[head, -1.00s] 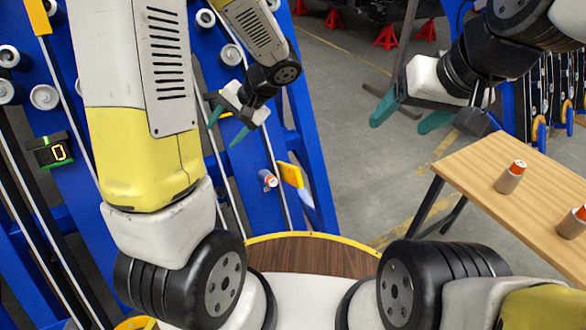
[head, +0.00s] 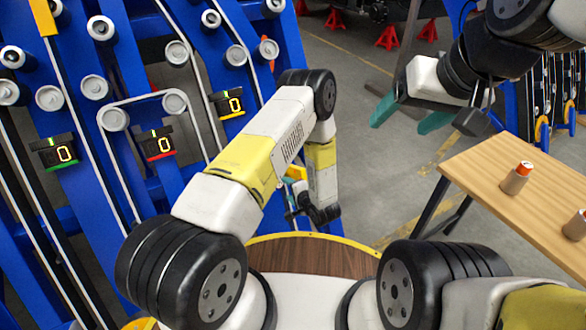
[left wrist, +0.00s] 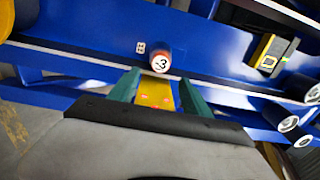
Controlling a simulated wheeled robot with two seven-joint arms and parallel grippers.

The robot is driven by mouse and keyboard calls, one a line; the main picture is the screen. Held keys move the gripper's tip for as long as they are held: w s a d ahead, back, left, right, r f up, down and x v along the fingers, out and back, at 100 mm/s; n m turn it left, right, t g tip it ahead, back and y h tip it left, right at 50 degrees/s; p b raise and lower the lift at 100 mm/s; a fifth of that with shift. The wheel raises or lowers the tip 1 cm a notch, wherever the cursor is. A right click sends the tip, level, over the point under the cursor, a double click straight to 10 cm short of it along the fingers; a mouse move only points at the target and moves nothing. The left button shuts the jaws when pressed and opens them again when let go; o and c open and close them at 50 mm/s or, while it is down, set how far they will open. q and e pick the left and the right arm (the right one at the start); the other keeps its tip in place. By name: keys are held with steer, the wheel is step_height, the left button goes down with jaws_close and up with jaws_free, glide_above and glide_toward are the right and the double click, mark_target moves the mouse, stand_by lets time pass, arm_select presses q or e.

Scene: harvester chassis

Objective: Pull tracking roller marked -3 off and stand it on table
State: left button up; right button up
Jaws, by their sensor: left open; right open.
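The roller marked -3 (left wrist: 161,62) shows end-on in the left wrist view, with a white face and an orange-red rim, mounted on the blue frame. A small white label sits left of it. My left gripper (left wrist: 158,90) is open, its two green fingers apart and pointing at the roller, with nothing held. The roller is just beyond the fingertips, apart from them as far as I can tell. In the head view my left arm hides the roller. My right gripper (head: 410,115) is open and empty, left of the wooden table (head: 480,165).
Two orange-topped rollers stand on the table, one near its middle (head: 517,178), one at the right edge (head: 576,225). A yellow piece (left wrist: 155,92) shows between my left fingers. The blue frame (head: 220,150) carries several rollers, belts and displays, including a red-lit one (head: 158,145).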

arm_select(q)
steer(key=x, duration=1.1)
steer(key=shift+w+a+f, duration=0.1)
steer(key=shift+w+a, duration=0.1)
jaws_close()
